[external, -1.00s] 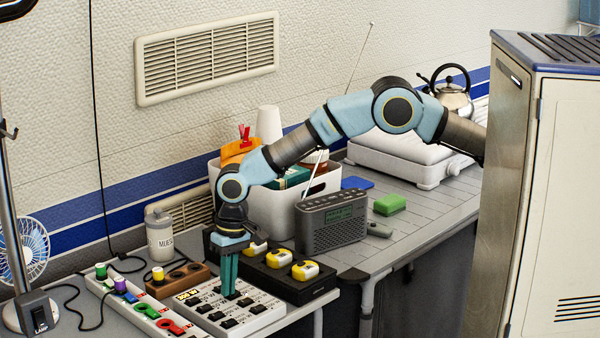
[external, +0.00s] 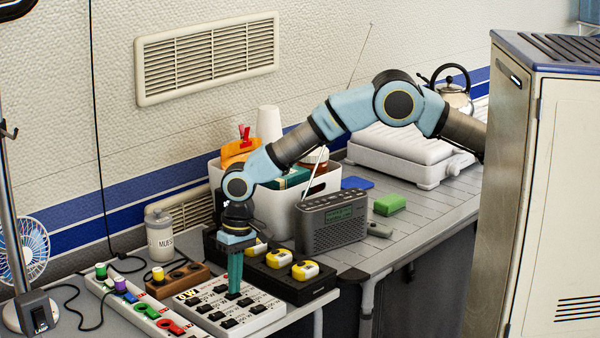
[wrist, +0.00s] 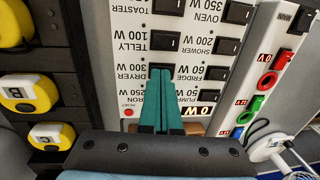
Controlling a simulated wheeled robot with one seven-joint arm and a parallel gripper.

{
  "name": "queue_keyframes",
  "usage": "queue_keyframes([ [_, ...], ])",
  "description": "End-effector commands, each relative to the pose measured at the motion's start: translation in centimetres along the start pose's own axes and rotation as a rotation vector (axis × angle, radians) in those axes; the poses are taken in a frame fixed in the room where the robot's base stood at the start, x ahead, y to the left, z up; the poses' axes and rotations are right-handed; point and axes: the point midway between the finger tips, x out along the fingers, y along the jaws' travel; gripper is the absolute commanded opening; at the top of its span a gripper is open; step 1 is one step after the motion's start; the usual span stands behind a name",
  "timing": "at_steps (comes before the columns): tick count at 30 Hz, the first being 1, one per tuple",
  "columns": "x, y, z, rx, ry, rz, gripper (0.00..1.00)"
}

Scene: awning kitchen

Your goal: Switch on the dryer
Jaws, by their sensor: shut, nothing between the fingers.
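The white switch panel (external: 258,314) carries several black rocker switches with labels. In the wrist view its labels appear upside down, and the dryer label (wrist: 130,77) reads 300 W. My gripper (external: 234,292) points down over the panel with its teal fingers shut and empty. In the wrist view the fingertips (wrist: 161,70) are at the dryer switch (wrist: 160,68) and partly cover it, so its position and any contact cannot be told. The panel's display (wrist: 190,112) reads 0 W.
A black box with yellow-topped items (external: 305,270) stands right behind the panel, and a grey radio (external: 331,222) beyond it. A strip with coloured plugs and sockets (external: 150,312) lies to the left. A brown wooden block (external: 178,279) is behind the panel's left end.

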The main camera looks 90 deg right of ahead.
Motion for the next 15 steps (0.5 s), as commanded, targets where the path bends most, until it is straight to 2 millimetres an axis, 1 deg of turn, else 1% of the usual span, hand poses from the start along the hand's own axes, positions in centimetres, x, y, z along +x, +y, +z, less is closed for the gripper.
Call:
queue_keyframes([
  [1, 0.1, 0.5, 0.0, 0.003, -0.004, 0.011, 0.0],
  [2, -0.3, 0.5, 0.0, 0.003, -0.004, 0.01, 0.0],
  [5, -2.1, 0.2, 0.0, 0.002, -0.001, 0.005, 0.0],
  [8, -4.2, -0.1, 0.1, 0.0, 0.001, -0.001, 0.0],
  [11, -5.5, -0.1, 0.0, 0.0, 0.004, -0.005, 0.0],
  [15, -8.5, -0.1, 0.0, -0.001, 0.005, -0.006, 0.0],
])
